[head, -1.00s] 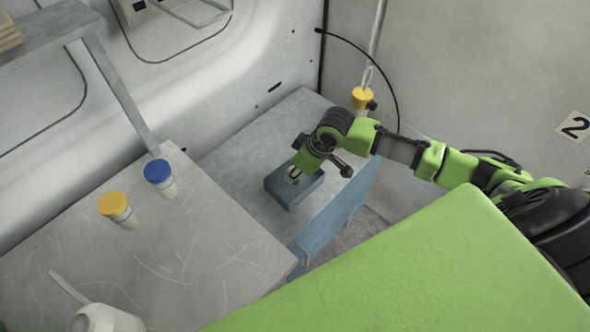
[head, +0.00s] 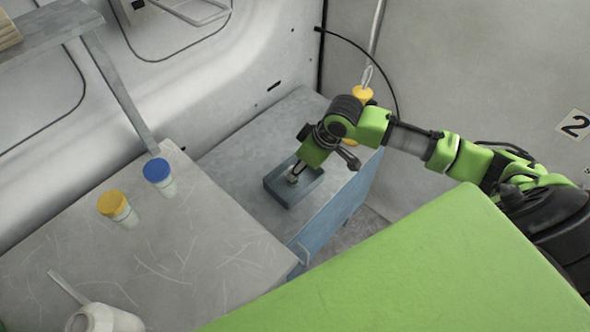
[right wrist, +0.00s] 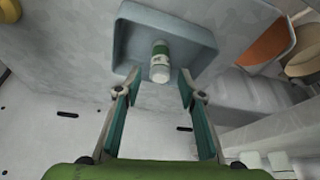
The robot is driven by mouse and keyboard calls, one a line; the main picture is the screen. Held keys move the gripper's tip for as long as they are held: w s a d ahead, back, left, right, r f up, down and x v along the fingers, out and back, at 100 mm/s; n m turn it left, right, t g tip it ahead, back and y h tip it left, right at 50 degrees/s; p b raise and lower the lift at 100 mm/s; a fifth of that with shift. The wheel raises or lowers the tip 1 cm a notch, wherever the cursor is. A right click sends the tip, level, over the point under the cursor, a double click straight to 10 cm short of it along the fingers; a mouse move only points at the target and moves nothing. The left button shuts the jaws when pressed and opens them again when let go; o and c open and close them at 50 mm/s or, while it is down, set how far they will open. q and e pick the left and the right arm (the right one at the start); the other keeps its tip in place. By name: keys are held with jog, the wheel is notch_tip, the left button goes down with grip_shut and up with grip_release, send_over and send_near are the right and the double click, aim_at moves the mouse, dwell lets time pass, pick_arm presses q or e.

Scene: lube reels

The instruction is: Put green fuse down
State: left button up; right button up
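The green fuse (right wrist: 160,60), a small cylinder with a green band and a white end, lies in a shallow blue-grey tray (right wrist: 126,40) in the right wrist view. My right gripper's fingers (right wrist: 158,84) are spread apart, one on each side of the fuse's near end, with visible gaps between them and it. In the head view the tray (head: 310,190) sits on a grey cabinet top, and my right gripper (head: 294,178) reaches down over it. The fuse is too small to make out clearly there. My left gripper is not in view.
A grey worktop (head: 190,240) at left holds a yellow-capped jar (head: 118,208), a blue-capped jar (head: 158,176) and a white vessel (head: 105,318). A yellow object (head: 362,94) hangs behind my right arm. The cabinet top (head: 250,145) behind the tray is clear.

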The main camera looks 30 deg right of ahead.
jog(key=v, duration=0.8)
jog(key=shift+r, duration=0.2)
jog(key=shift+s+f, duration=0.1)
